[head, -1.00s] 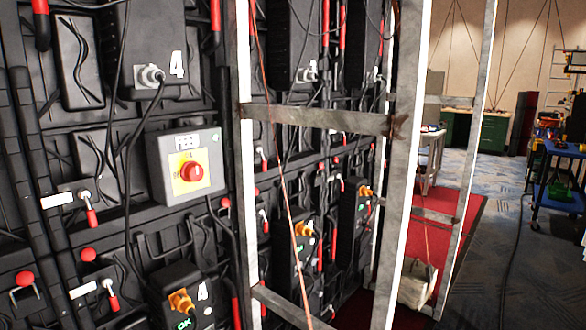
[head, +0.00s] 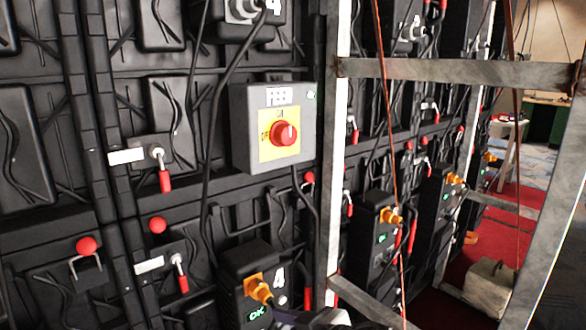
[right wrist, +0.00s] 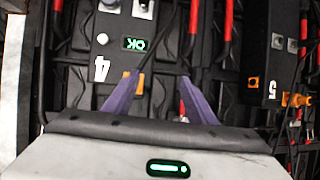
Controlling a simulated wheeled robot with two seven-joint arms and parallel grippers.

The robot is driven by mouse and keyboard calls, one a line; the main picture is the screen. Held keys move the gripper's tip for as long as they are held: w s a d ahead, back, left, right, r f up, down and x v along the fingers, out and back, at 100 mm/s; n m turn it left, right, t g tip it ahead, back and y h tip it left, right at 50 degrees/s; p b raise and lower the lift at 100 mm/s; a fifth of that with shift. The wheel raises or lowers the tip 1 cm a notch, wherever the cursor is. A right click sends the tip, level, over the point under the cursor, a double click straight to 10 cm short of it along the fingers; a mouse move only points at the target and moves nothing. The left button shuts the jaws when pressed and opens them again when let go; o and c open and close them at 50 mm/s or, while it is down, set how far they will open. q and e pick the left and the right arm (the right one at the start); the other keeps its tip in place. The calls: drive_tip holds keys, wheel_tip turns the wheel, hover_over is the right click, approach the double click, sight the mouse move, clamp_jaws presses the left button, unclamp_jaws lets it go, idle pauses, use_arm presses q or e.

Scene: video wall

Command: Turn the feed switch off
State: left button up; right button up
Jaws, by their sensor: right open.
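The feed switch is a red rotary knob (head: 281,133) on a yellow plate, on the front of a grey box (head: 245,150) labelled FEED in the head view. The plate reads ON above the knob and OFF at its left. A pale mark shows on the knob, but its exact setting is hard to tell. A small green light (head: 311,96) shows at the box's upper right. My right gripper (right wrist: 160,97) is open in the right wrist view, with two purple fingers apart and nothing between them. The knob is not visible there. My left gripper is not in view.
A metal frame post (head: 335,150) stands just right of the switch box, with a crossbar (head: 450,71) running right. Black cables hang left of the box. A unit with an OK display (head: 257,313) and orange plug sits below.

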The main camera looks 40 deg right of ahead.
drive_tip(key=w+d+r+t+b, duration=0.1)
drive_tip(key=w+d+r+t, duration=0.15)
drive_tip(key=r, duration=0.65)
drive_tip(key=w+d+r+t+b, duration=0.1)
drive_tip(key=d+r, duration=0.2)
drive_tip(key=r, duration=0.7)
drive_tip(key=m+t+h, duration=0.1)
drive_tip(key=m+t, duration=0.1)
drive_tip(key=m, duration=0.2)
approach(291, 133)
drive_tip(key=w+p, duration=0.4)
drive_tip(key=w, duration=0.1)
drive_tip(key=shift+a+r, duration=0.25)
drive_tip(key=shift+a, duration=0.1)
drive_tip(key=shift+w+a+p, duration=0.1)
drive_tip(key=shift+w+p, duration=0.5)
drive_tip(key=shift+p, duration=0.45)
drive_tip(key=shift+w+f+h+p, duration=0.1)
drive_tip(key=shift+w+h+p, duration=0.2)
drive_tip(key=shift+w+p, duration=0.35)
drive_tip(key=shift+w+f, duration=0.15)
drive_tip(key=shift+w, duration=0.5)
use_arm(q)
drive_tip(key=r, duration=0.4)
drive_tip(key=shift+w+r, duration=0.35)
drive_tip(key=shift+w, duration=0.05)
